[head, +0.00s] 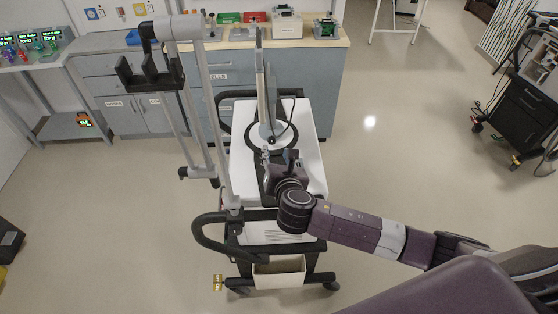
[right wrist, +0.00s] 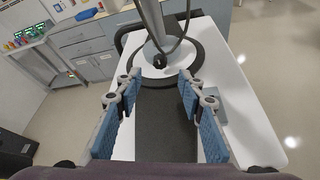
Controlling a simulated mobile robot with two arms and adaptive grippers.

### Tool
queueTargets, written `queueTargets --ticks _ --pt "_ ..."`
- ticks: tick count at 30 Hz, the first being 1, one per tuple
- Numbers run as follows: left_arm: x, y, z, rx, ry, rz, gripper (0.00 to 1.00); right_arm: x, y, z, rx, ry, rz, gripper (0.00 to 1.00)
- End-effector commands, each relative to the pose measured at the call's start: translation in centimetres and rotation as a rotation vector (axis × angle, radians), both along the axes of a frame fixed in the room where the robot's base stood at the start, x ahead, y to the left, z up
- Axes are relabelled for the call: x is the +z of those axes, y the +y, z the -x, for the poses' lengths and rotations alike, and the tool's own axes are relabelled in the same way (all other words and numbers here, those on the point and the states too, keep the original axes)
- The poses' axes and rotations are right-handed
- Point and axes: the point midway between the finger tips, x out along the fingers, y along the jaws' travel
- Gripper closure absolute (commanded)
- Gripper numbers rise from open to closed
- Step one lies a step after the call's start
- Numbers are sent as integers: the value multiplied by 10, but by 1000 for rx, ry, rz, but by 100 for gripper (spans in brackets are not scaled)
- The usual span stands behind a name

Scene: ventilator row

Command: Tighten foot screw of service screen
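The service screen (head: 262,85) stands nearly edge-on to me on the cart's white top. Its post rises from a pale round foot with a dark ring (right wrist: 200,58). The foot screw, a small dark knob (right wrist: 160,63), sits at the near side of the foot, at the base of the post; it looks tiny in the head view (head: 271,140). My right gripper (head: 284,158) is over the cart top, just short of the foot. In the right wrist view its blue-padded fingers (right wrist: 160,88) are wide apart with nothing between them, and the knob lies beyond the tips. My left gripper is not in view.
The cart (head: 312,150) has a dark handle (head: 205,235) and a jointed grey pole arm (head: 205,110) rising on its left. A grey cabinet bench (head: 330,80) stands close behind. A dark strip (right wrist: 165,130) lies on the cart top. Open floor lies right of the cart.

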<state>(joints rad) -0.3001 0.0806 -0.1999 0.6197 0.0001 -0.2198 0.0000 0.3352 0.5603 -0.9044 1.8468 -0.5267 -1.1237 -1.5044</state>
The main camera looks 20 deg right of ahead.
Motion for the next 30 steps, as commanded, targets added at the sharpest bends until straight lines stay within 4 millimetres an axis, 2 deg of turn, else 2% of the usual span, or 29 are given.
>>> queueTargets --ticks 4,10,30 --pt "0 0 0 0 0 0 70 8 4 24 2 2 0 64" --pt "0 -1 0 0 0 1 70 16 7 40 1 1 1 64" --pt "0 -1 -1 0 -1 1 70 17 7 43 -1 0 0 64"
